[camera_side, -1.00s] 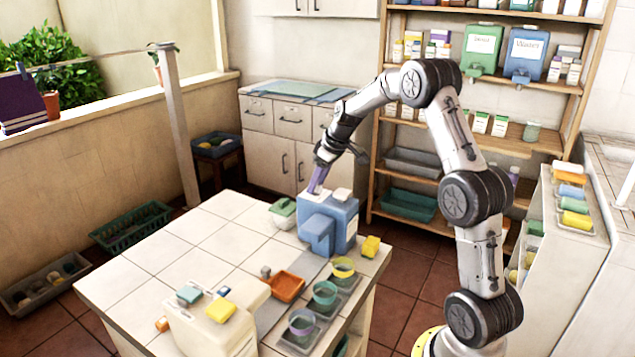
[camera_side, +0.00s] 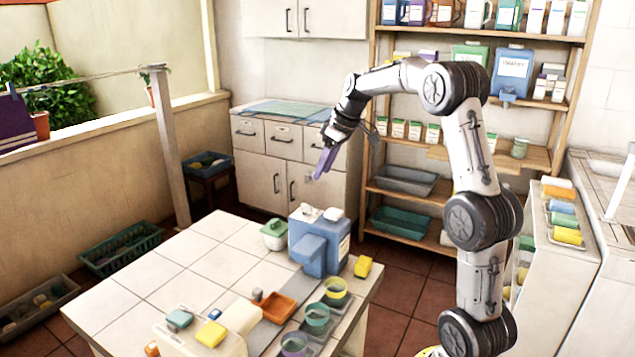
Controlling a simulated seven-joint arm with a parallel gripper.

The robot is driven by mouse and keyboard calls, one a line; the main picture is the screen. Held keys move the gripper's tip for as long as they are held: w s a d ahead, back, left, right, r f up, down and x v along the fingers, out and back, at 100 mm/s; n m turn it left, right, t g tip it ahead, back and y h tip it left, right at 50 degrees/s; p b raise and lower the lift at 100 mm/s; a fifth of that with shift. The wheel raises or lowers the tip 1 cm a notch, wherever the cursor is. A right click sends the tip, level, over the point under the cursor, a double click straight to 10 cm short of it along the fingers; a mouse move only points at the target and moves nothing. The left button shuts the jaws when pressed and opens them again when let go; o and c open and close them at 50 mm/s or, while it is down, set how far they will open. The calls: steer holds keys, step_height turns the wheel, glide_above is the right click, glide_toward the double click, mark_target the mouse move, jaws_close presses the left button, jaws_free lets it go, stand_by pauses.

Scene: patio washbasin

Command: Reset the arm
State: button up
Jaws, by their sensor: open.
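My gripper (camera_side: 325,163) hangs in the air above the tiled table, pointing down, with purple fingers at its end. It is above the blue dispenser box (camera_side: 320,248) and apart from it. The gap between the fingers is hard to see at this angle, and I see nothing held in them. The blue box stands upright on the table, with a block-like part on its front and small pale pieces on its top.
The tiled table (camera_side: 150,262) also bears a green-lidded pot (camera_side: 274,235), a yellow block (camera_side: 363,266), an orange tray (camera_side: 274,307), several coloured cups and a cream box (camera_side: 205,340). A stocked shelf (camera_side: 460,153) stands behind my arm. Air around the gripper is free.

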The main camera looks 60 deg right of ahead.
steer(key=shift+v, duration=0.75)
steer(key=a+r+n+t, duration=0.1)
steer(key=a+r, duration=0.3)
steer(key=a, duration=0.2)
steer(key=a+r+n, duration=0.2)
steer(key=a+r, duration=0.1)
steer(key=a, duration=0.3)
steer(key=s+a+r+n, duration=0.1)
steer(key=s+a+r, duration=0.1)
steer(key=s+a, duration=0.8)
steer(key=s+a+f+m, duration=0.2)
steer(key=s+f, duration=0.4)
steer(key=s, duration=0.1)
steer(key=s+a+f+m, duration=0.2)
steer(key=s+a+f, duration=0.1)
steer(key=s+f, duration=0.3)
steer(key=shift+s+a, duration=0.25)
steer(key=shift+s, duration=0.5)
